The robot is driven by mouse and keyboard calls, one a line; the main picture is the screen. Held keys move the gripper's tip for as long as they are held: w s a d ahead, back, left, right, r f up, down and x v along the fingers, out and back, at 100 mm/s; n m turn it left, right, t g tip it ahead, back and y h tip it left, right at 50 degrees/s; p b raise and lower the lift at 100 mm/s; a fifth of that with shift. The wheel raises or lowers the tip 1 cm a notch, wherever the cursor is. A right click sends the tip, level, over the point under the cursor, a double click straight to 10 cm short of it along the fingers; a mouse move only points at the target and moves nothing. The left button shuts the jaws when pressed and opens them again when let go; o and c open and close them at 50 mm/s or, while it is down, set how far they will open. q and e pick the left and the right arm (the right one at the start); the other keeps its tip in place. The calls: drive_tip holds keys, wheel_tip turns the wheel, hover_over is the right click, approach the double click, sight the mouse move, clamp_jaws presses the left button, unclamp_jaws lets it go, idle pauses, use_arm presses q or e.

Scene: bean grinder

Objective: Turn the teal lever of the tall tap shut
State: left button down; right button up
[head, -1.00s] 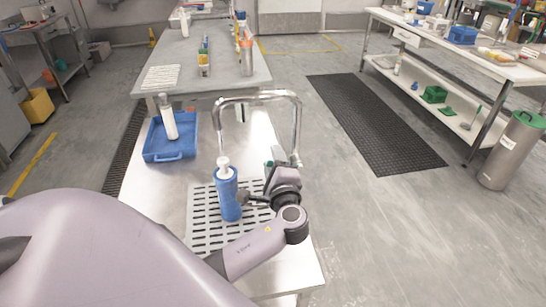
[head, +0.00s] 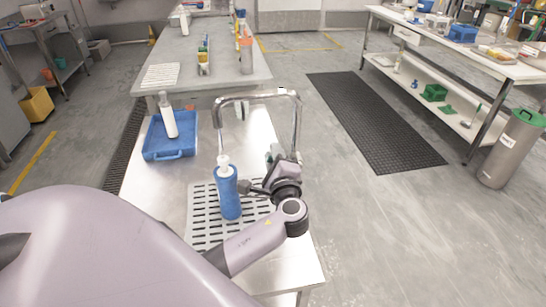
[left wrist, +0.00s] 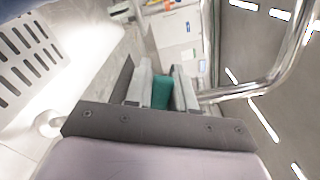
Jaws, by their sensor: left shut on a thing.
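The tall tap (head: 256,96) is a chrome arch over the steel bench, with its left end coming down above a blue bottle (head: 229,195) with a white top. The teal lever (left wrist: 162,92) shows in the left wrist view between the two grey fingers. My left gripper (head: 274,154) is at the foot of the tap's right leg in the head view and is shut on the lever. In the left wrist view the gripper (left wrist: 161,90) has the chrome pipe close on its right. My wrist hides most of the lever in the head view. My right gripper is not in view.
The blue bottle stands upright on a slotted grey mat (head: 203,222), close left of my wrist. A blue tray (head: 160,147) holding a white bottle (head: 168,122) lies farther back on the bench. The bench's front right corner is clear.

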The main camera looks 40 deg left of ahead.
use_arm(q)
drive_tip(key=shift+w+d+r+m, duration=0.3)
drive_tip(key=shift+r+m, duration=0.15)
drive_tip(key=shift+m, duration=0.55)
drive_tip(key=shift+w+d+r+m, duration=0.2)
drive_tip(key=shift+r+m, duration=0.25)
drive_tip(key=shift+m, duration=0.55)
drive_tip(key=shift+w+d+r+m, duration=0.2)
drive_tip(key=shift+w+r+m, duration=0.2)
drive_tip(key=shift+m, duration=0.6)
drive_tip(key=c, duration=1.1)
unclamp_jaws()
drive_tip(key=shift+o, duration=0.3)
drive_tip(key=shift+s+r, duration=0.1)
drive_tip(key=shift+r, duration=0.1)
drive_tip(key=shift+d, duration=0.15)
